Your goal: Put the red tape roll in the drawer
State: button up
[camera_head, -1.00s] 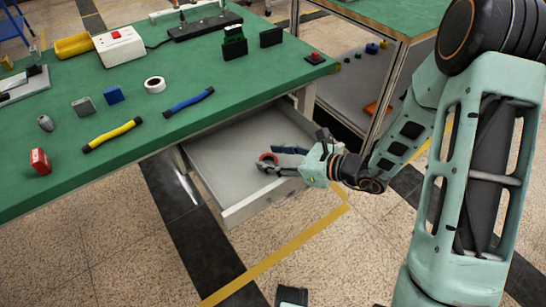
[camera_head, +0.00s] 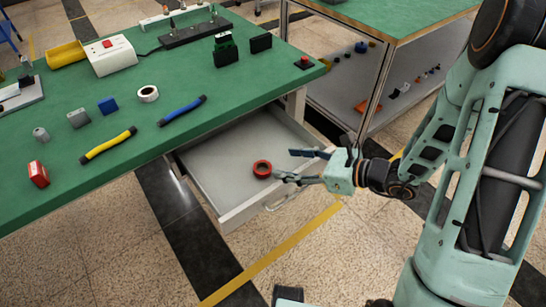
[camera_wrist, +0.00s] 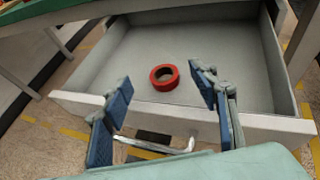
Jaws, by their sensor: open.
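The red tape roll (camera_head: 262,169) lies flat on the floor of the open drawer (camera_head: 215,163), towards its front. It also shows in the wrist view (camera_wrist: 164,77), inside the drawer and beyond the fingertips. My gripper (camera_head: 284,164) is open and empty, at the drawer's front edge, just right of the roll and apart from it. In the wrist view the blue-padded fingers (camera_wrist: 160,100) are spread wide, with the roll between them in the picture. The drawer's front panel and handle (camera_wrist: 160,148) lie below the fingers.
The green workbench top (camera_head: 150,110) above the drawer holds a white tape roll (camera_head: 148,93), a yellow tool (camera_head: 108,145), a blue tool (camera_head: 182,111) and a red block (camera_head: 38,174). A second bench (camera_head: 400,18) stands at right. Most of the drawer floor is bare.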

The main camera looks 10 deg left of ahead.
jog(key=shift+v, duration=1.95)
